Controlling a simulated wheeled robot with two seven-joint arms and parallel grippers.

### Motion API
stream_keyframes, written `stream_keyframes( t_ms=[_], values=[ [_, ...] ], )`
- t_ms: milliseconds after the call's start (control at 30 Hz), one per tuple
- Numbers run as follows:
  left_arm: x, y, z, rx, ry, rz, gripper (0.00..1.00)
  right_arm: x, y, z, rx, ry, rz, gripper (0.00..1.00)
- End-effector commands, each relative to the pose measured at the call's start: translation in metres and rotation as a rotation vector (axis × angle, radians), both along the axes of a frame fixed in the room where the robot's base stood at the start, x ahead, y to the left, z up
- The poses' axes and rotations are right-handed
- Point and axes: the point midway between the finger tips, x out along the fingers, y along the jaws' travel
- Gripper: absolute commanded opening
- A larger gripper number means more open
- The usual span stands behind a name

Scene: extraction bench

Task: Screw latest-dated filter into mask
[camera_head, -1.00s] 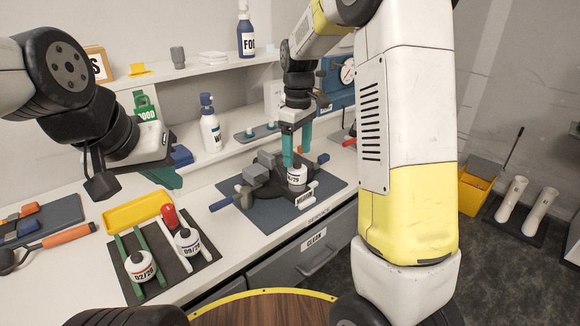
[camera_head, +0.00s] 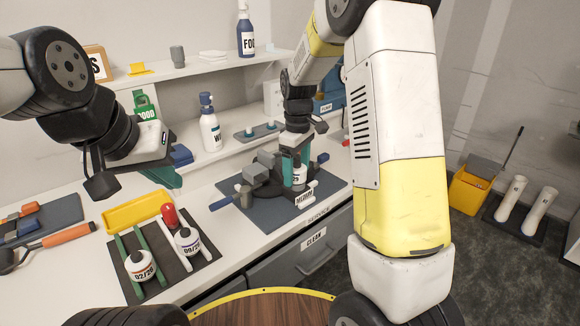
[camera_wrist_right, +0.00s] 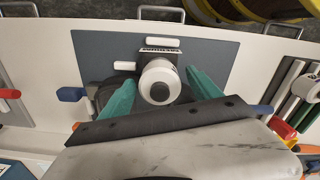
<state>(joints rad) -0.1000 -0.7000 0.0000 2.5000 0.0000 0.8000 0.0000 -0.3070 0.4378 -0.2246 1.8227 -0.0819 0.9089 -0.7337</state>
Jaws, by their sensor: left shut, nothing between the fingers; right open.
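A white filter (camera_head: 299,177) sits on the dark mask (camera_head: 268,188), which rests on a blue-grey mat. Its label is partly hidden and ends in "29". My right gripper (camera_head: 296,168) is open around it; in the right wrist view, the filter (camera_wrist_right: 160,81) stands between the teal fingers (camera_wrist_right: 160,92), with gaps on both sides. Two other filters stand on a dark rack (camera_head: 166,258): one label appears to read 02/26 (camera_head: 140,269), the other 09/26 or 09/29 (camera_head: 187,243). My left gripper (camera_head: 168,177) is shut and empty above the bench.
A yellow tray (camera_head: 138,212) and a red-knobbed tool (camera_head: 170,216) are near the rack. An orange-handled tool (camera_head: 66,236) lies at left.

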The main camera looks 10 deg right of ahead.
Motion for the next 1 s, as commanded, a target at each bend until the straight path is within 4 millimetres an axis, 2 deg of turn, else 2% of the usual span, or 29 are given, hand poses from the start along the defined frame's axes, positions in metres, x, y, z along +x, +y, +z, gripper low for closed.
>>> stream_keyframes(
  t_ms=[600,700,833,1000],
  values=[
    [0.0000,0.0000,0.0000,0.000,0.000,0.000,0.00,0.0000,-0.0011,0.0001,0.001,-0.001,1.064,0.73],
    [0.0000,0.0000,0.0000,0.000,0.000,0.000,0.00,-0.0002,0.0000,-0.0001,0.002,0.000,1.198,0.73],
    [0.0000,0.0000,0.0000,0.000,0.000,0.000,0.00,-0.0002,0.0000,-0.0001,0.002,0.000,1.274,0.73],
    [0.0000,0.0000,0.0000,0.000,0.000,0.000,0.00,-0.0002,0.0004,0.0000,0.002,0.000,1.277,0.73]
  ],
)
